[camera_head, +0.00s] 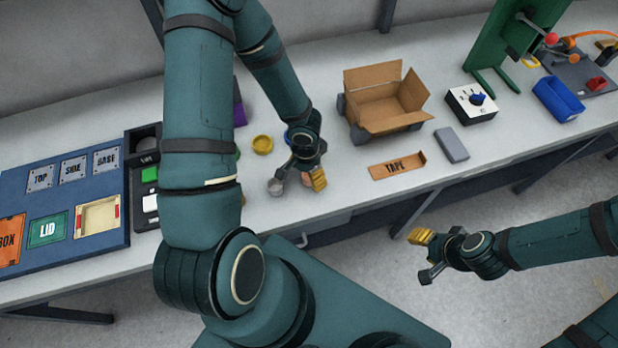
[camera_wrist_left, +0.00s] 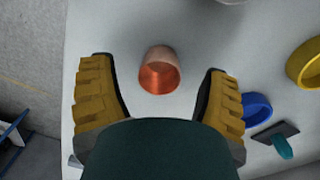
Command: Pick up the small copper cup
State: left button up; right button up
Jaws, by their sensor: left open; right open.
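The small copper cup (camera_wrist_left: 160,70) is in the left wrist view, between the two yellow-padded fingers of my left gripper (camera_wrist_left: 160,66), with visible gaps on both sides. Its reddish copper inside faces the camera. In the head view a small part of the cup (camera_head: 306,179) shows beside the yellow finger; the gripper hides most of it. My left gripper (camera_head: 298,181) is open, low at the table's front part. I cannot tell how far down around the cup its fingers reach. My right gripper (camera_head: 424,256) is open and empty, in front of the table over the floor.
A blue board (camera_head: 60,215) lies left.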

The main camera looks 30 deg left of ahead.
pick_arm(q)
jog(key=shift+f, duration=0.6)
jog(key=c, duration=1.1)
